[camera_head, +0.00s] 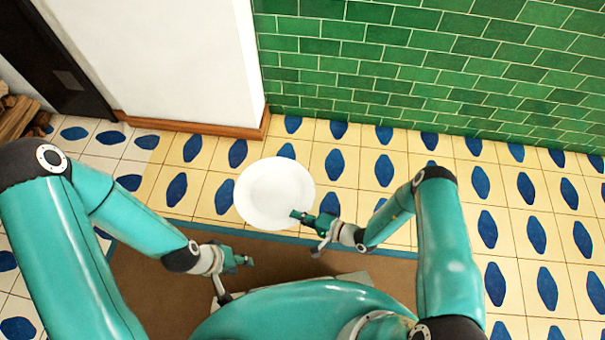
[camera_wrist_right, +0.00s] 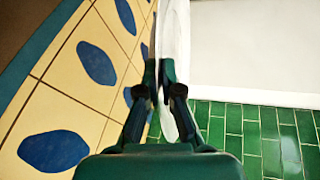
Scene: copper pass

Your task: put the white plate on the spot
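The white plate (camera_head: 275,190) is round and shows face-on in the head view, above the tiled floor. My right gripper (camera_head: 300,216) is at its lower right rim. In the right wrist view the plate (camera_wrist_right: 177,40) shows nearly edge-on, with its rim between the two fingertips of the right gripper (camera_wrist_right: 158,75), which look closed on it. My left gripper (camera_head: 245,262) is to the lower left of the plate, with nothing seen in it; its finger gap is too small to judge. I cannot make out a distinct spot in either view.
A brown surface with a blue border (camera_head: 150,290) lies below my arms. Cream tiles with blue ovals (camera_head: 385,170) cover the floor around it. A green brick wall (camera_head: 430,65), a white wall block (camera_head: 165,60) and stacked wood (camera_head: 17,118) stand beyond.

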